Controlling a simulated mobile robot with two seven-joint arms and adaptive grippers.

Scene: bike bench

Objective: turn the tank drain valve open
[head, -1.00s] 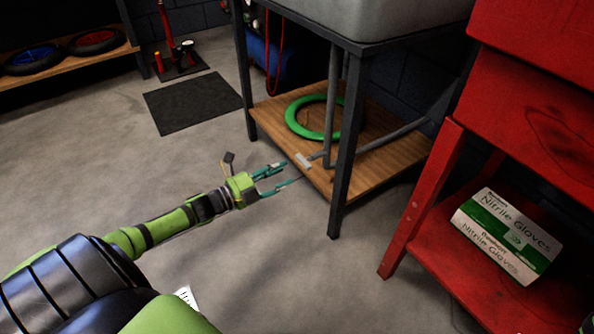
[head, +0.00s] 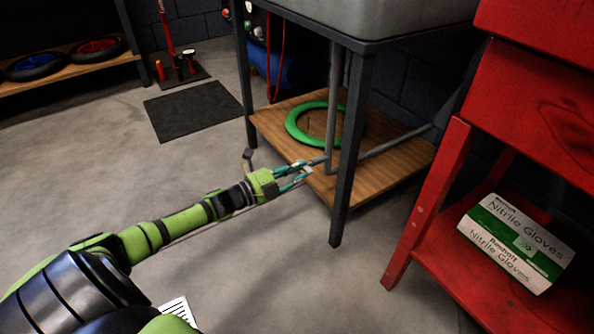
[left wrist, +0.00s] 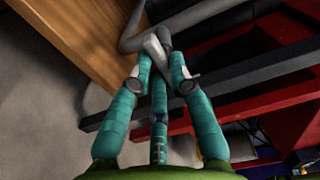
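The tank drain valve has a pale grey handle on a grey pipe (head: 331,120) under the tank (head: 365,18). In the head view the handle is mostly hidden at my left fingertips. In the left wrist view the handle (left wrist: 156,47) lies at and between the tips of the teal fingers. My left gripper (head: 305,172) is at the front edge of the wooden shelf, and it also fills the left wrist view (left wrist: 160,72). Its fingers are apart around the handle; I cannot tell whether they touch it. My right gripper is not in view.
The dark stand leg (head: 350,150) rises just right of my left gripper. A green ring (head: 292,122) lies on the wooden shelf (head: 385,170). A red cabinet with a glove box (head: 515,243) stands at right. The floor (head: 200,150) at left is clear around a dark mat (head: 193,109).

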